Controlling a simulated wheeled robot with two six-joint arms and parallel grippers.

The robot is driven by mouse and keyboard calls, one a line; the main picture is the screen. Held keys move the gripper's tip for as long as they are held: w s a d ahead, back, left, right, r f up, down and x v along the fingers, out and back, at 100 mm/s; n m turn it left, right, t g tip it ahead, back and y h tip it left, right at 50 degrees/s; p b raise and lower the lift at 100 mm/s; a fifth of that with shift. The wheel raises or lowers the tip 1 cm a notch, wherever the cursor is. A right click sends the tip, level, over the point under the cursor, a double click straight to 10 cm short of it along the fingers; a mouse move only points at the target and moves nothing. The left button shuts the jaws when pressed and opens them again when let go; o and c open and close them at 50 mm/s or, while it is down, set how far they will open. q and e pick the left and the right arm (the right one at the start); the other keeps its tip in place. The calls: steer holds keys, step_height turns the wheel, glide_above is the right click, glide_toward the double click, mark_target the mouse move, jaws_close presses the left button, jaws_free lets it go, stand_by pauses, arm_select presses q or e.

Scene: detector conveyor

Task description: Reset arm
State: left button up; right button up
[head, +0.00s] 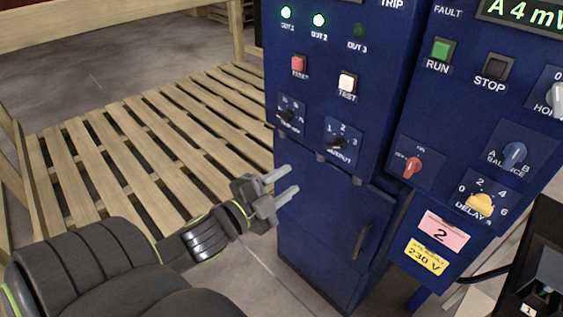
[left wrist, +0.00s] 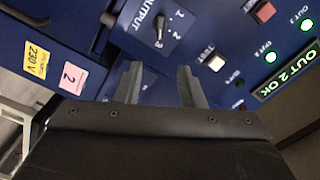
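My left gripper (head: 279,188) is open and empty in the head view, its two fingers apart, in front of the lower part of the blue cabinet (head: 320,215). It is below the OUTPUT knob (head: 337,144). In the left wrist view the open fingers (left wrist: 160,88) point toward the panel, with nothing between them. The OUTPUT knob also shows there (left wrist: 159,27), beyond the fingertips. My right gripper cannot be made out in either view.
The panel has a red button (head: 299,64), a white TEST button (head: 347,83), and two lit green lamps, OUT 1 and OUT 2. A second blue panel with a green RUN button (head: 441,50) stands right. A wooden slatted pallet (head: 150,130) lies left.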

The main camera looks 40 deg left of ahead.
arm_select(q)
steer(key=shift+s, duration=0.3)
stand_by(0.4)
